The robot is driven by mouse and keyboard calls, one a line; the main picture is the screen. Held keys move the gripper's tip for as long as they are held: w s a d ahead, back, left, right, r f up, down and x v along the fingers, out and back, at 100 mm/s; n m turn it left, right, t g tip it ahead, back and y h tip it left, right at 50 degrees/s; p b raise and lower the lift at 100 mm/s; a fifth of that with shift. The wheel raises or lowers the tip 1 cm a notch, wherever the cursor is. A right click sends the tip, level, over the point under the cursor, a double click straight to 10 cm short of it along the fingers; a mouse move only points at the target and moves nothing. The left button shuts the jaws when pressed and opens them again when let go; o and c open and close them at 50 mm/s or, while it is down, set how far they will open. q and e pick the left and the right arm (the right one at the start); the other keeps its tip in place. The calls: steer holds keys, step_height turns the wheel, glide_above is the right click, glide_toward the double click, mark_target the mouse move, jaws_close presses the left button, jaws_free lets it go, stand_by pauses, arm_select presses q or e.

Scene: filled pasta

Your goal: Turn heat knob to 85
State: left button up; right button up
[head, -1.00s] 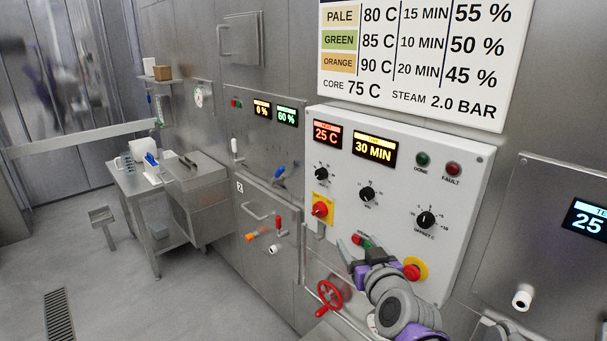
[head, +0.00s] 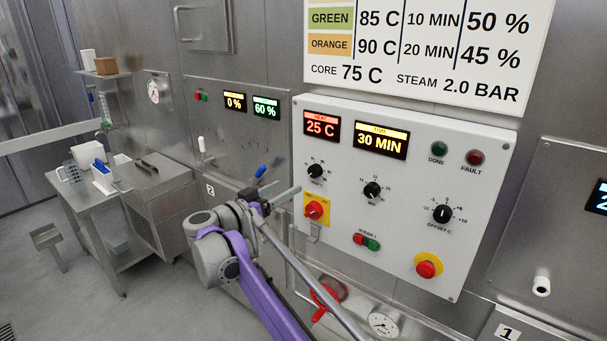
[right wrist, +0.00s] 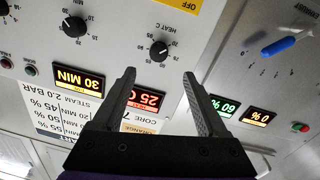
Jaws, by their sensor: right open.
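The heat knob (head: 315,171) is a small black dial with a white pointer, at the upper left of the white control panel (head: 455,255). The red heat display (head: 322,126) above it reads 25 C. My right gripper (head: 284,189) is at the panel's left edge, left of and slightly below the knob. In the right wrist view, which is upside down, the heat knob (right wrist: 158,50) shows beyond the open fingertips of the right gripper (right wrist: 158,74). Nothing is between the fingers, and they appear apart from the knob. My left gripper is not in view.
A red switch on a yellow plate (head: 315,209) is just below the heat knob. The time knob (head: 372,190) and offset knob (head: 442,213) are to the right. A red emergency button (head: 427,266) projects at lower right. A blue-handled lever (head: 262,171) is left of the panel.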

mark_target(312, 173)
steer(key=p+x, duration=0.1)
steer(key=x, duration=0.9)
steer(key=shift+d+p, duration=0.2)
steer(key=shift+p, duration=0.15)
jaws_close()
